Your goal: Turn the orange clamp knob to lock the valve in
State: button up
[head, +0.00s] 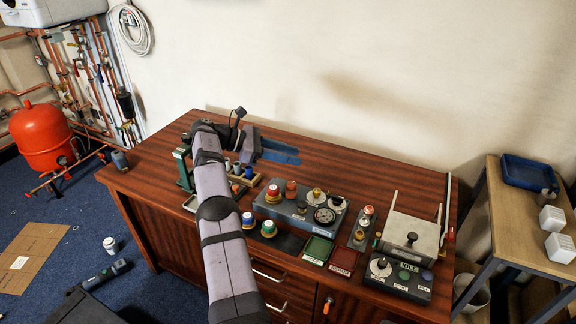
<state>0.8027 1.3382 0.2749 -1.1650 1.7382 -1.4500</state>
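A grey manifold block (300,208) sits mid-table with several fittings on top. A red-and-white capped valve (273,192) stands at its left end. Beside it is a dull orange-brown knob (291,187); I cannot tell whether this is the clamp knob.
A blue-capped valve (248,219) and a green-capped valve (268,229) stand in front of the block. A green tray (318,249) and a red tray (343,261) lie to the right. A grey box (410,238) and control panel (398,280) occupy the right end.

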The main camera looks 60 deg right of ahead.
jog(key=s+d+r+m+y+p, duration=0.3)
jog(key=s+r+p, duration=0.4)
jog(key=s+r, duration=0.95)
jog(key=s+a+r+t+y+p, duration=0.1)
jog(key=s+a+r+y+p, duration=0.15)
jog(key=s, duration=0.25)
jog(key=w+a+f+m+t+y+p, duration=0.1)
jog(key=w+a+f+m+t, duration=0.2)
jog(key=f, duration=0.4)
jog(key=w+a+f+m+t, duration=0.1)
jog(key=w+a+f+t, duration=0.25)
jog(key=w+f, duration=0.3)
jog(key=w+a+f+m+t+y+p, duration=0.15)
jog(key=w+f+t, duration=0.25)
jog(key=f, duration=0.4)
jog(key=w+d+m+t+h, duration=0.2)
jog(key=w+d+m+h, duration=0.2)
jog(key=m, duration=0.5)
jog(key=shift+w+d+b, duration=0.45)
jog(key=shift+w, duration=0.2)
jog(key=shift+f+t, duration=0.1)
jog(key=shift+t, duration=0.15)
